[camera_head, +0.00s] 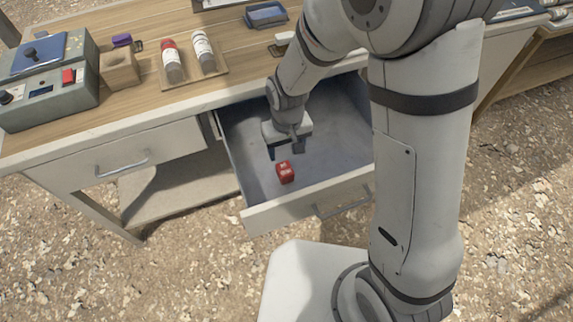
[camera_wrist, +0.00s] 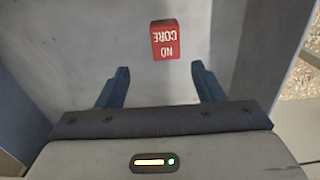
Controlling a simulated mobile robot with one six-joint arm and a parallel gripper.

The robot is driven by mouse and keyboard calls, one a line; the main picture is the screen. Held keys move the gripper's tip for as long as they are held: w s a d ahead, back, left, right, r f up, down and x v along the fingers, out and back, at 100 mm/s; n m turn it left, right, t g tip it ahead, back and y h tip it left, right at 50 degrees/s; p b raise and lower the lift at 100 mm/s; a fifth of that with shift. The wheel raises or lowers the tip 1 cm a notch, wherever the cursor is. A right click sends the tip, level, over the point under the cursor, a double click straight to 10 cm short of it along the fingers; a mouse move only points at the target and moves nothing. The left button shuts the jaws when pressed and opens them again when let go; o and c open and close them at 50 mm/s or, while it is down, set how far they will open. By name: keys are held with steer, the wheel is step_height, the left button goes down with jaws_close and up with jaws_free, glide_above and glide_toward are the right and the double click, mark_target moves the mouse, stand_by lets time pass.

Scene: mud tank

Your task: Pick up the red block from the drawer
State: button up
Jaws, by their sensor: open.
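The red block (camera_head: 284,172) lies on the floor of the open drawer (camera_head: 258,215), near its front wall. It carries white lettering that reads "NO CORE" upside down in the wrist view (camera_wrist: 165,40). My gripper (camera_head: 285,152) is inside the drawer, just behind the block in the head view. In the wrist view its two fingers (camera_wrist: 162,84) are apart with nothing between them. The block is beyond the fingertips, roughly in line with the gap and apart from both fingers.
The drawer's side wall (camera_wrist: 262,50) stands close to the right in the wrist view. On the desktop are a grey device (camera_head: 48,85), a wooden block (camera_head: 119,67) and two bottles on a tray (camera_head: 192,89). A closed drawer (camera_head: 130,160) is at the left.

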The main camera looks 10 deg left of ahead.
mark_target(284, 167)
steer(key=f, duration=0.9)
steer(key=shift+s+a+f+b, duration=0.1)
steer(key=shift+s+a+b, duration=0.15)
steer(key=shift+s+b, duration=0.1)
steer(key=c, duration=1.1)
